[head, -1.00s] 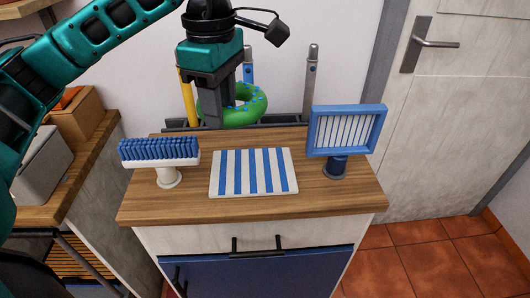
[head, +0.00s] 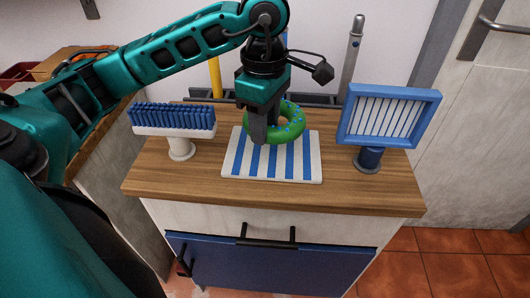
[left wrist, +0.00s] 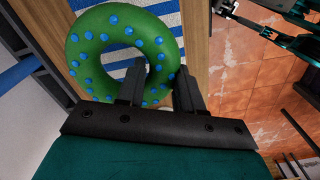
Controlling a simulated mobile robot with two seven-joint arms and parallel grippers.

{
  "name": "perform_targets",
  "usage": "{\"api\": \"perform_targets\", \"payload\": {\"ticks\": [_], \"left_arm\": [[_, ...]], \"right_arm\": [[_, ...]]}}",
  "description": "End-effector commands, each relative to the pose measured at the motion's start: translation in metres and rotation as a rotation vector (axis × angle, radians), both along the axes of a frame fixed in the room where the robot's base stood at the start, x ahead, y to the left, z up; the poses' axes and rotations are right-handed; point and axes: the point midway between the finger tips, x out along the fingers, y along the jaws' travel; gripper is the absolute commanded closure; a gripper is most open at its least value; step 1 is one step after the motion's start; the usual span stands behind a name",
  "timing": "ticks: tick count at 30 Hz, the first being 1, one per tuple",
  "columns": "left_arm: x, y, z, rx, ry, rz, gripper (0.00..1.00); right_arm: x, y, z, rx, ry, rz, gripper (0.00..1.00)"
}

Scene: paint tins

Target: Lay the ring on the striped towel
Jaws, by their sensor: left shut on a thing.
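A green ring with blue dots (head: 297,122) hangs in my left gripper (head: 263,136), tilted, in front of the wall. In the head view it overlaps the back part of the striped towel (head: 304,168), which lies flat on the wooden top. My left gripper is shut on the ring's rim; in the left wrist view the fingers (left wrist: 160,84) straddle one side of the ring (left wrist: 84,45). The blue and white towel (left wrist: 170,10) shows behind the ring there. I cannot tell whether ring and towel touch. My right gripper is not in view.
A blue-bristled brush on a white stand (head: 180,149) is left of the towel. A blue slatted frame on a dark blue stand (head: 368,160) is to the right. The front strip of the wooden top (head: 270,194) is clear. A dark rack (head: 325,98) stands behind.

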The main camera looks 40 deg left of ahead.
Motion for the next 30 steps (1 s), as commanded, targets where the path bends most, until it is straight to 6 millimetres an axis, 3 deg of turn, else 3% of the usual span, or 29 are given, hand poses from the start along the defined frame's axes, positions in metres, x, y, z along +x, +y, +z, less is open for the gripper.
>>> {"api": "perform_targets", "payload": {"ticks": [3, 8, 15, 27, 28, 30], "left_arm": [[0.000, 0.000, -0.016, 0.000, 0.000, 0.000, 1.00], [0.000, 0.001, -0.025, 0.001, -0.001, 0.001, 1.00], [0.000, 0.001, -0.059, 0.002, 0.001, 0.001, 1.00], [0.000, 0.000, -0.067, 0.000, -0.002, 0.000, 1.00], [0.000, 0.000, -0.066, 0.000, -0.002, 0.000, 0.63], [0.000, 0.000, -0.065, 0.000, -0.002, 0.000, 0.56]], "right_arm": [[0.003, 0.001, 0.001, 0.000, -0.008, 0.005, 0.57], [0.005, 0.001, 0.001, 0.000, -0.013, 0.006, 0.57], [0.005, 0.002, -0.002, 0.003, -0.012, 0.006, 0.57], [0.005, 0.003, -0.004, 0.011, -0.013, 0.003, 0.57], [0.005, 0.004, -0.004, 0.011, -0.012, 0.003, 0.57], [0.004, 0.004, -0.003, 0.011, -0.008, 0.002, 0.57]]}}
